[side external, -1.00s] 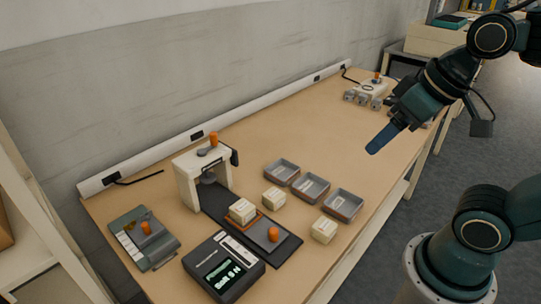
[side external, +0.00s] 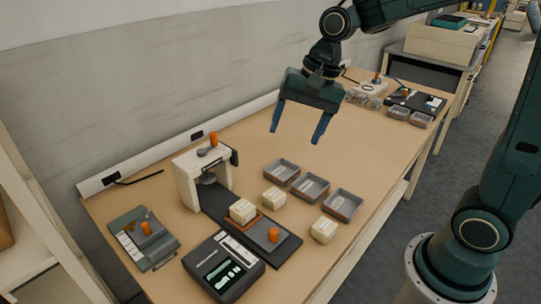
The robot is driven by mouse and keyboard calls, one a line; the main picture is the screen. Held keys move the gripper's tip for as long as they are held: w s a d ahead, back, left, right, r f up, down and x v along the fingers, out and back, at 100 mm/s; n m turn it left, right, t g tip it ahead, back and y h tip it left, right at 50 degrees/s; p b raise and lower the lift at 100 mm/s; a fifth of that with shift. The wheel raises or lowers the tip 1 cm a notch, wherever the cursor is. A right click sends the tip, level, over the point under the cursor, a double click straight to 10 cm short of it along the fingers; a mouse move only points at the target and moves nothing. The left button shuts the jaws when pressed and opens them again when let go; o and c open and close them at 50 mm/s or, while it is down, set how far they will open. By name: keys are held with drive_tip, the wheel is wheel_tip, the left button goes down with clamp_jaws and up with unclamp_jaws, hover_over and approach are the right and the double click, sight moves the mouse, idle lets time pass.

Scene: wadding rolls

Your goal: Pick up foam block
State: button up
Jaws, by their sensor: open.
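Several cream foam blocks are in the side external view. One foam block (side external: 243,210) sits on the orange-edged plate of the black slide by the white press. A second foam block (side external: 274,197) lies on the table between that slide and the grey trays. A third foam block (side external: 323,230) lies nearer the table's front edge, below the right tray. My gripper (side external: 298,138) is open and empty, its two blue fingers pointing down, in the air above the table behind the trays. It is apart from all the blocks.
Three grey trays (side external: 315,200) stand in a row beside the blocks. A white press (side external: 187,180) stands over the black slide (side external: 278,254), which has an orange knob (side external: 273,234). A dark device with a green display (side external: 223,271) is in front. The table's middle (side external: 365,150) is clear.

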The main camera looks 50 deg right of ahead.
drive_tip(key=w+a+f+m+g+y, duration=0.1)
drive_tip(key=w+f+m+g+y, duration=0.1)
drive_tip(key=w+f+m, duration=0.6)
wheel_tip(320, 180, down, 4)
drive_tip(key=shift+w+a+f, duration=0.1)
drive_tip(key=shift+w+a, duration=0.25)
drive_tip(key=shift+w, duration=0.7)
approach(242, 207)
drive_tip(key=shift+x, duration=2.45)
drive_tip(key=shift+s+d, duration=0.1)
drive_tip(key=shift+f, duration=0.1)
drive_tip(key=shift+x, duration=2.55)
drive_tip(key=c, duration=1.1)
